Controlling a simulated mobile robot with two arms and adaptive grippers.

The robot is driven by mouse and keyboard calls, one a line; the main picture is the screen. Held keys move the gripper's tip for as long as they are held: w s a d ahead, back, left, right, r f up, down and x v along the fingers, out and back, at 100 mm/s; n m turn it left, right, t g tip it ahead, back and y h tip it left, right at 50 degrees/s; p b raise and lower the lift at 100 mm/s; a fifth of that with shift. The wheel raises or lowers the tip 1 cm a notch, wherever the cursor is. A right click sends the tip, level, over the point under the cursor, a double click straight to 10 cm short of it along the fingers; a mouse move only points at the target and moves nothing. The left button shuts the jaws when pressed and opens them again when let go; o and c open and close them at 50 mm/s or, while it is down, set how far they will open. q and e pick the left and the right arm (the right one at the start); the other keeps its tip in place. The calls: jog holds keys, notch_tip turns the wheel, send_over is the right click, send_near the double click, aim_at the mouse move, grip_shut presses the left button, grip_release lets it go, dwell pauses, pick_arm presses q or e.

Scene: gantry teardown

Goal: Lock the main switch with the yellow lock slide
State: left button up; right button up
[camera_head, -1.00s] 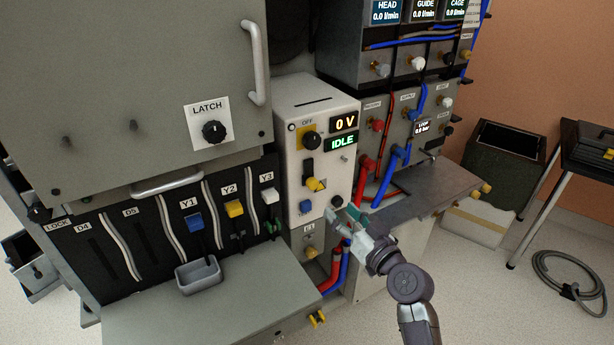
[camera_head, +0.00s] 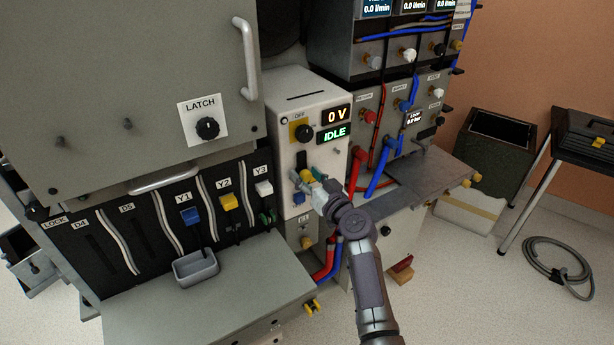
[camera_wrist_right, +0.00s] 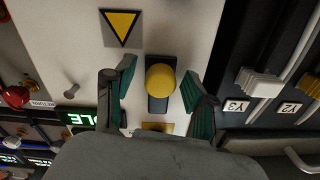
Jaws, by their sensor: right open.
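The main switch (camera_head: 303,132) is a black knob on a yellow plate marked OFF, on the white control box (camera_head: 283,105). Below it is a dark upright slot with the yellow lock slide (camera_head: 306,176) low in it. My right gripper (camera_head: 311,183) is at the slide in the head view and partly hides it. In the right wrist view the slide's round yellow knob (camera_wrist_right: 160,80) lies between my open green-padded fingers (camera_wrist_right: 158,88), with a visible gap on both sides. The switch knob is hidden there; only a bit of its yellow plate shows. My left gripper is not in view.
The box displays (camera_head: 334,124) read 0 V and IDLE. A yellow triangle sign (camera_wrist_right: 122,24) is beside the slide. Levers Y1, Y2 and Y3 (camera_head: 264,188) stand left of the box. Red and blue hoses (camera_head: 376,178) run on its right.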

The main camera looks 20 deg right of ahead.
aim_at(303, 160)
jog(key=c, duration=0.3)
grip_shut()
jog(key=shift+r+p, duration=1.35)
jog(key=shift+r, duration=0.8)
jog(key=shift+o, duration=0.8)
grip_release()
jog(key=shift+o, duration=0.7)
jog(key=shift+f, duration=0.1)
